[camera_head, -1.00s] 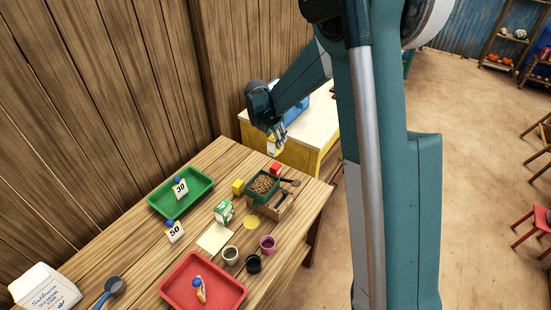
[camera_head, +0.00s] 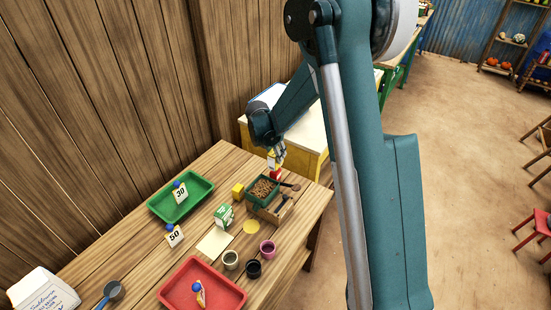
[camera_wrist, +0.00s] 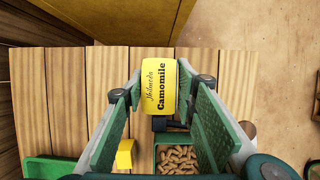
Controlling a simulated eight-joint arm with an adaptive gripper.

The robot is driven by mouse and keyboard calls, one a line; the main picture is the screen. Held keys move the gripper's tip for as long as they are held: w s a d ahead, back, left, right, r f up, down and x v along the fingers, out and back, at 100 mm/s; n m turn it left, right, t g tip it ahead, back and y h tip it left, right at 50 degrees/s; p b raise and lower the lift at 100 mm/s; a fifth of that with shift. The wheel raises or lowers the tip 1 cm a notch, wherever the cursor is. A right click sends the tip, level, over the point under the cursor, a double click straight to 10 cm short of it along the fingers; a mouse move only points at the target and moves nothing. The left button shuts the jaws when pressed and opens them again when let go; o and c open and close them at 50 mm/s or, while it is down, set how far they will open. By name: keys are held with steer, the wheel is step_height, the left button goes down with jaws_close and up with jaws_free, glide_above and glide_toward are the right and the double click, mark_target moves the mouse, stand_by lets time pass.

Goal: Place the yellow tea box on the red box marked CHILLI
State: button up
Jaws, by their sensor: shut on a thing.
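The yellow tea box (camera_wrist: 152,86), lettered Camomile, is between the fingertips of my gripper (camera_wrist: 160,92) in the wrist view. My gripper is shut on it. In the head view my gripper (camera_head: 279,150) holds the tea box (camera_head: 273,160) above the far end of the wooden table. The red box (camera_head: 275,175) shows just below the tea box there, partly covered. Its CHILLI marking is too small to read. I cannot tell whether the two boxes touch. The red box is hidden in the wrist view.
A green container of brown nuts (camera_head: 263,189) and a yellow cube (camera_head: 238,190) stand close to the red box. A scoop (camera_head: 290,186) lies beside the container. A green-and-white carton (camera_head: 223,215), small cups and red and green trays stand nearer. A yellow cabinet (camera_head: 305,160) stands behind.

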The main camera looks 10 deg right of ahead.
steer(key=shift+f, duration=1.3)
steer(key=shift+f, duration=0.15)
steer(key=o, duration=0.9)
steer(key=shift+r, duration=0.2)
steer(key=v, duration=1.2)
steer(key=shift+r, duration=0.1)
